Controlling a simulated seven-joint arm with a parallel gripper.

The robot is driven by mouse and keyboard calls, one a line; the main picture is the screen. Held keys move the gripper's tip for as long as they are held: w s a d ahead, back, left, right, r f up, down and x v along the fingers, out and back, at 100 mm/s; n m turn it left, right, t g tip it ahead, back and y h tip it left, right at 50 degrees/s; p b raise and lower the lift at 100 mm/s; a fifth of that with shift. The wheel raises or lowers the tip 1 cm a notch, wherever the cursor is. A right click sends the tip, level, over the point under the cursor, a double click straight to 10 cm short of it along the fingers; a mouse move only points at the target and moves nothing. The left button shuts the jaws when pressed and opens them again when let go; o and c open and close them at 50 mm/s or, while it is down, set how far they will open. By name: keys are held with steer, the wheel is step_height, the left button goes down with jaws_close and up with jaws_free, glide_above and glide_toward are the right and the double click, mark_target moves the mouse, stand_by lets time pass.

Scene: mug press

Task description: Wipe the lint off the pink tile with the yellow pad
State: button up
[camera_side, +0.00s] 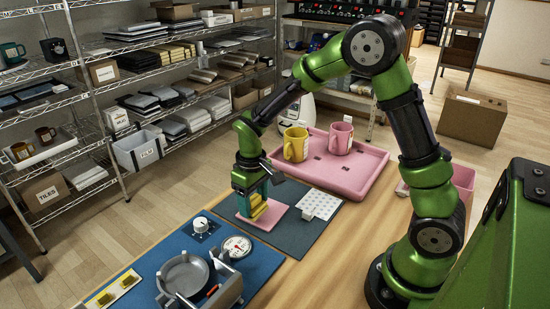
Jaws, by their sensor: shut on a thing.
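The pink tile (256,224) lies flat on a dark grey mat (290,191) near the middle of the table. My gripper (250,196) points down over the tile and is shut on the yellow pad (258,211). The pad is low, at the tile's surface; I cannot tell if it presses on it. The gripper and pad hide part of the tile. Any lint on it is too small to make out.
A white dotted sheet (320,205) lies right of the tile. A pink tray (352,182) with a yellow mug (295,145) and a pink mug (340,138) stands behind. A blue mat (255,258) in front holds a grey press (187,276), a dial and a knob.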

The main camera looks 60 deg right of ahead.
steer(key=shift+r, duration=2.7)
steer(key=shift+d, duration=0.1)
